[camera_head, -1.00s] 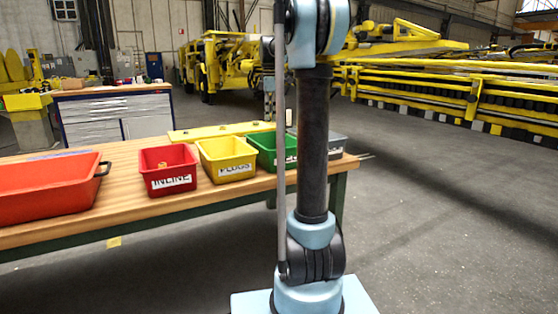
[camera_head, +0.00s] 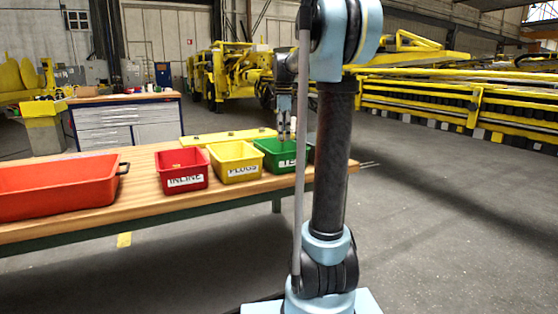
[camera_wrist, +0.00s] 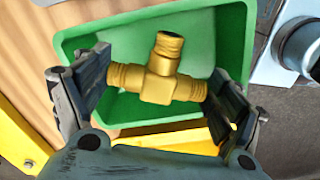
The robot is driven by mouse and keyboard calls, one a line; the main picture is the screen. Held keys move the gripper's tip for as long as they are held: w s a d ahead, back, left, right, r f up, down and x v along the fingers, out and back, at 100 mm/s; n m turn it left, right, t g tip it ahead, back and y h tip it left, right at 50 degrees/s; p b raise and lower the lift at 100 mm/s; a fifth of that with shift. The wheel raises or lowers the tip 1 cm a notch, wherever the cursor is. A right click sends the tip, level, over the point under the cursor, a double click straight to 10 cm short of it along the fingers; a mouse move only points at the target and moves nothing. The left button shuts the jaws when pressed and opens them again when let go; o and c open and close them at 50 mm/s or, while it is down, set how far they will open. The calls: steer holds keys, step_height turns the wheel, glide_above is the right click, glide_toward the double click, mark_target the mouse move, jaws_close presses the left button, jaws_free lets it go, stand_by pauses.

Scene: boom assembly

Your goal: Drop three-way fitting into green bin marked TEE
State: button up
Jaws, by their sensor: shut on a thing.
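A brass three-way fitting (camera_wrist: 160,75) is held between the two fingers of my gripper (camera_wrist: 155,92) in the wrist view, one finger at each end of its straight run. Its third branch points to the top of the picture. The green bin (camera_wrist: 235,40) lies behind and below the fitting, and its inside shows no other part. In the head view the green bin (camera_head: 270,162) stands at the right end of the row, its label partly hidden by my arm. My gripper (camera_head: 284,138) shows above this bin, pointing down; the fitting is too small to make out there.
A yellow bin marked PLUGS (camera_head: 235,172), a red bin marked INLINE (camera_head: 182,182) and a large orange-red tray (camera_head: 55,192) stand to the left on the wooden bench (camera_head: 125,208). A yellow beam (camera_head: 225,135) lies behind the bins.

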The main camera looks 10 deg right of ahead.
steer(key=shift+f, duration=1.05)
steer(key=shift+w, duration=0.1)
steer(key=o, duration=1.1)
steer(key=shift+d, duration=0.1)
steer(key=shift+r, duration=0.1)
step_height(320, 180, up, 12)
steer(key=shift+f, duration=0.15)
